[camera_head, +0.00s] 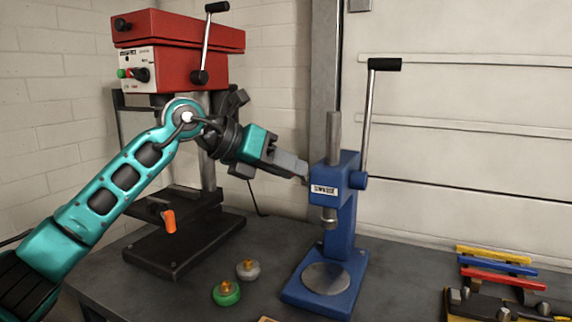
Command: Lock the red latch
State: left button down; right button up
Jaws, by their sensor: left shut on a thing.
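I cannot make out a red latch anywhere in the head view. My left gripper (301,174) reaches in from the left, with its fingertips at the left side of the head of the blue press (335,182). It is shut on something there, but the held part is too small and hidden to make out. Whether the fingers touch the press body itself is unclear. The press stands upright and has a long lever with a black grip (384,64). My right gripper is not in view.
A red drill press (178,35) stands behind my left arm. A green round piece (226,293) and a grey one (248,270) lie on the dark bench (205,285). Coloured bars, including a red bar (503,279), and dark metal pieces are at the right.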

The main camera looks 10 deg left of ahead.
pick_arm(q)
jog(key=shift+d, duration=0.15)
jog(key=c, duration=0.9)
grip_release()
jog(key=v, duration=1.3)
jog(key=shift+b, duration=0.4)
jog(key=shift+f, duration=0.15)
jog(key=shift+c, duration=0.3)
